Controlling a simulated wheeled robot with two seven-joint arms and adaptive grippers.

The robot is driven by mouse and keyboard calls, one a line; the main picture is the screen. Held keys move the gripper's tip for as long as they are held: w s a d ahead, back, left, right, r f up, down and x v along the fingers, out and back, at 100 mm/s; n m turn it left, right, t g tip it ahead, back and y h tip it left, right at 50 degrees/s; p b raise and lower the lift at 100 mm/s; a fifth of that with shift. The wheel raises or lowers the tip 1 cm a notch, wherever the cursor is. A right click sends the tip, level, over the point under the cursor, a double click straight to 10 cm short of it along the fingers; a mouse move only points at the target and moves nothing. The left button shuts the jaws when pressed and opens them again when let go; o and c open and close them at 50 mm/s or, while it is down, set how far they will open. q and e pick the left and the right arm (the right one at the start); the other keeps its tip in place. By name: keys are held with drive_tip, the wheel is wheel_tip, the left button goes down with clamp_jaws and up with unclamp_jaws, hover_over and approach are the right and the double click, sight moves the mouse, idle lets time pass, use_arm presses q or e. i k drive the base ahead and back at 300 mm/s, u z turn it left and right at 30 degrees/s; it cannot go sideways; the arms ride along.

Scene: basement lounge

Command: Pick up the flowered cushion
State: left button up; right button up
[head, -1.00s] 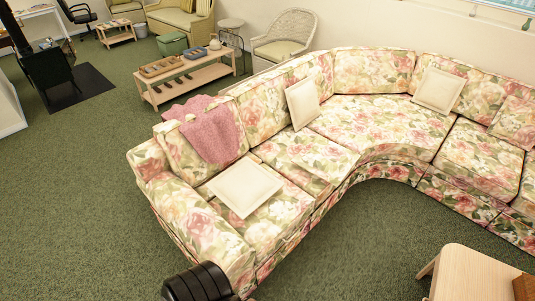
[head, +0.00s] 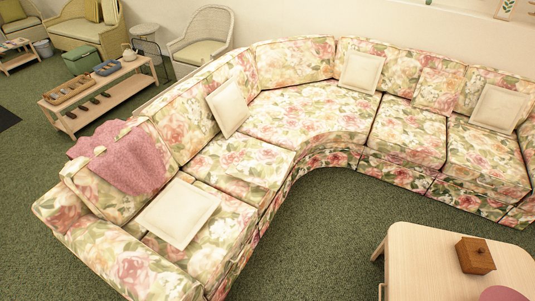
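The flowered cushion (head: 438,90) leans against the back of the sectional sofa, right of centre in the head view. Its pink, cream and green pattern matches the flowered sofa (head: 330,112), so its edges are hard to pick out. It sits between two cream cushions, one to its left (head: 361,72) and one to its right (head: 499,108). Neither of my grippers is in view.
A pale wooden table (head: 425,262) with a brown box (head: 475,255) stands in front at lower right. Green carpet (head: 325,225) lies open inside the sofa's curve. More cream cushions (head: 228,107) (head: 179,213) and a pink throw (head: 130,160) are on the left section.

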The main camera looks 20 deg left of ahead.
sight(261, 164)
drive_tip(key=i, duration=1.3)
drive_tip(key=u, duration=0.65)
